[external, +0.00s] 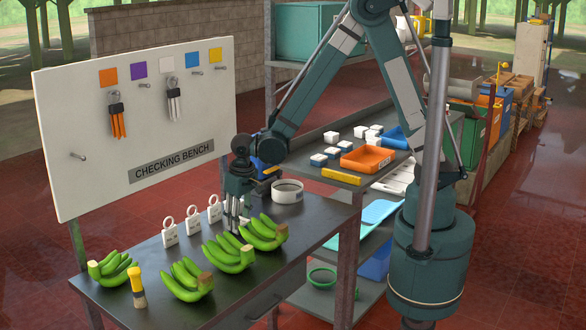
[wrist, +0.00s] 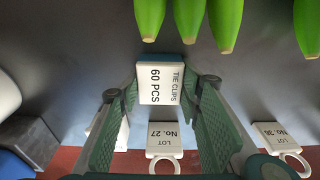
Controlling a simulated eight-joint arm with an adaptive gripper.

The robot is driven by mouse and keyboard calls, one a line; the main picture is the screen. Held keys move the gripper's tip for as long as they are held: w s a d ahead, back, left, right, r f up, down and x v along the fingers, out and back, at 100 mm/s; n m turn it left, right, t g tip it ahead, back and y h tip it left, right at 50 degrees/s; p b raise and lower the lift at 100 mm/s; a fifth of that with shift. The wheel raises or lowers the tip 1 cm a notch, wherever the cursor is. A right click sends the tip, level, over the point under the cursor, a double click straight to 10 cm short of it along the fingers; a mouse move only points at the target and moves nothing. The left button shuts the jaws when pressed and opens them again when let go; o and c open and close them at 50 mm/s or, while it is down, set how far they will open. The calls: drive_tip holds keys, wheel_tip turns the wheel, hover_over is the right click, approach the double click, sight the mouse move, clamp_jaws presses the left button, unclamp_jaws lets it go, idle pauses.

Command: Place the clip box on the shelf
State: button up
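The clip box (wrist: 161,82) is a small white box with a blue end, marked "TIE CLIPS 60 PCS". In the wrist view it sits between the tips of my gripper (wrist: 161,95), with a finger against each side. My gripper looks shut on it. In the external view my gripper (external: 234,222) points straight down, low over the dark bench (external: 245,290), and its fingers mostly hide the box.
Several green banana bunches (external: 230,253) lie close in front of my gripper. White lot tags (external: 192,220) stand along the bench's back edge. A white round container (external: 287,191) stands to the right. The shelf's top also holds an orange tray (external: 367,158) and a yellow bar (external: 341,177).

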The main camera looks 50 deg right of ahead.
drive_tip(key=shift+r, duration=0.1)
drive_tip(key=shift+c, duration=0.4)
drive_tip(key=shift+r+p, duration=0.55)
drive_tip(key=shift+r, duration=4.4)
